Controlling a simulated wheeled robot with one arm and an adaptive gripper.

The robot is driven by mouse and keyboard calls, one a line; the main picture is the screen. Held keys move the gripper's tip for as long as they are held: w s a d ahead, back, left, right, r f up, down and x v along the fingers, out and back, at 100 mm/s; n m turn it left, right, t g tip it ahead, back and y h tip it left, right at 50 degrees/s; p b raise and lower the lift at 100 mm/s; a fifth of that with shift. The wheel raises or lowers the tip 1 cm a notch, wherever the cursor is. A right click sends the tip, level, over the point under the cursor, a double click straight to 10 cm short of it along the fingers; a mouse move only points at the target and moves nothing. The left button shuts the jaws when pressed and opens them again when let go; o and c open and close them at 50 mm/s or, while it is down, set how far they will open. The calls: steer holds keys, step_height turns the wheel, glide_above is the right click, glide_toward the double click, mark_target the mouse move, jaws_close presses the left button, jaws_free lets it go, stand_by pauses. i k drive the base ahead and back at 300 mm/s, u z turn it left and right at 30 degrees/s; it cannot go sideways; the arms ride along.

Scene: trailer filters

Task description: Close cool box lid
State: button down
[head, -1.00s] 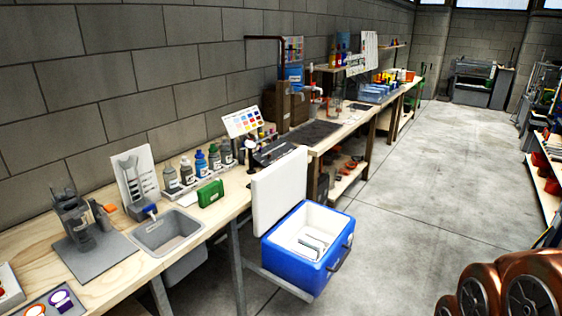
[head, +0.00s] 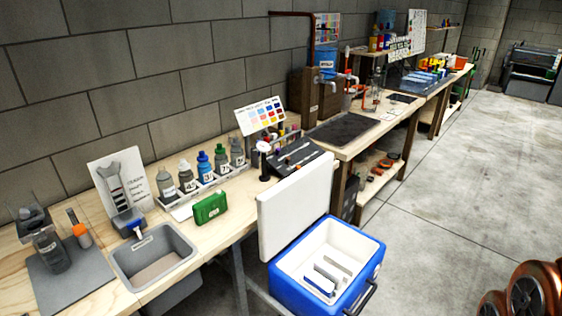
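The cool box (head: 318,298) is blue with a white interior and stands at the lower middle of the head view, beside the wooden bench. Its white lid (head: 297,207) is open and stands upright on the box's left side, close to the bench edge. Several pale flat pieces lie inside the box. A dark handle (head: 360,297) shows on the box's right side. Copper-coloured rounded parts with dark discs at the lower right corner seem to be my own arm. My gripper is not in view.
The wooden bench (head: 232,221) runs along the block wall, with a grey sink (head: 155,254), a green case (head: 210,207), several bottles and a colour chart (head: 261,116) on it. The concrete floor (head: 450,190) to the right of the box is clear.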

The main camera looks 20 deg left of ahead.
mark_target(286, 209)
steer(key=u, duration=0.8)
steer(key=i, duration=0.85)
steer(key=u, duration=0.9)
